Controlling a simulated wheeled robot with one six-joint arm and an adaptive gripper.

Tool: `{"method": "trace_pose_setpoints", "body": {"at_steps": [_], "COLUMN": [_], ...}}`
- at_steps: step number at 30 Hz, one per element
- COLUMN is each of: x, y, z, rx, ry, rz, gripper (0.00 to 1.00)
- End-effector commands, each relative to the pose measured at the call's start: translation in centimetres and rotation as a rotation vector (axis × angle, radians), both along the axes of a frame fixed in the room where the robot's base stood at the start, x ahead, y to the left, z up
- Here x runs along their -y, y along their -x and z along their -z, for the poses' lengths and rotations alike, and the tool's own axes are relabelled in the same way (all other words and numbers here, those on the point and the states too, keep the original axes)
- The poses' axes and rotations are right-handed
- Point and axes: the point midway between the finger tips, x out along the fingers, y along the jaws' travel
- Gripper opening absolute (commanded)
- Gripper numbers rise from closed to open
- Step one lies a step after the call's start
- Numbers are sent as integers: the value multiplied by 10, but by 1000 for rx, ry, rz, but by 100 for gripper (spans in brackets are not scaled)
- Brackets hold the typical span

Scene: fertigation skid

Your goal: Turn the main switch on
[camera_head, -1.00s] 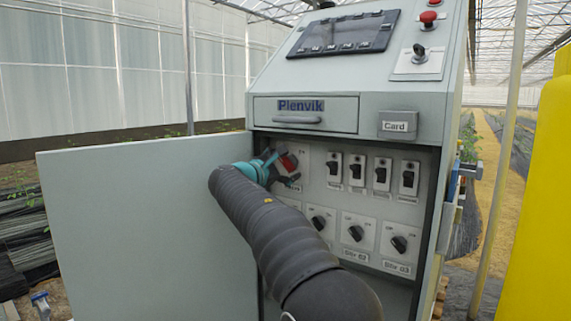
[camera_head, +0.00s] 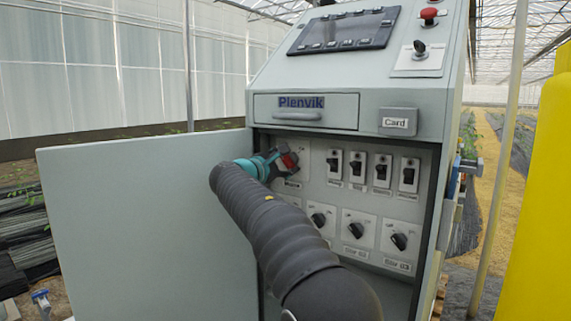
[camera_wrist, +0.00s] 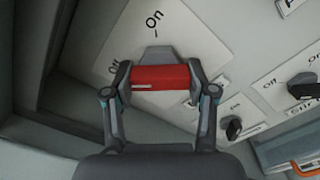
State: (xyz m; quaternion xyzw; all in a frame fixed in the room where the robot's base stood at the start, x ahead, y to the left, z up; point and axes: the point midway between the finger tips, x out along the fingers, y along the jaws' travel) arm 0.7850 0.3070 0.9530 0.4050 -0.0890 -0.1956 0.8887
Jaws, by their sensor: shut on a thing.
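The main switch has a red handle (camera_wrist: 160,78) on a pale plate inside the open cabinet; it also shows in the head view (camera_head: 290,160). My gripper (camera_wrist: 160,82) is shut on the red handle, with one finger at each end of it. In the wrist view, a grey tab above the handle points towards the "On" mark, and an "Off" mark lies to the left. In the head view, my gripper (camera_head: 283,163) and wrist hide part of the switch plate.
Several black rocker switches (camera_head: 383,171) and rotary knobs (camera_head: 356,230) sit close to the right and below. The open cabinet door (camera_head: 145,225) stands to the left. A drawer (camera_head: 305,112) is above, and a yellow object (camera_head: 535,210) stands at far right.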

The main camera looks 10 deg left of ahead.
Motion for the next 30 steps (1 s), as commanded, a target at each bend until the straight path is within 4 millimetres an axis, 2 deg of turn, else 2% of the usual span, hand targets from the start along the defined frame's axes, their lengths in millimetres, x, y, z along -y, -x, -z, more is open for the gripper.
{"method": "trace_pose_setpoints", "body": {"at_steps": [8,30], "x": [0,0], "y": [0,0], "z": [2,0], "rx": [86,381], "ry": [-182,-821], "rz": [-1,0], "gripper": [22,22]}}
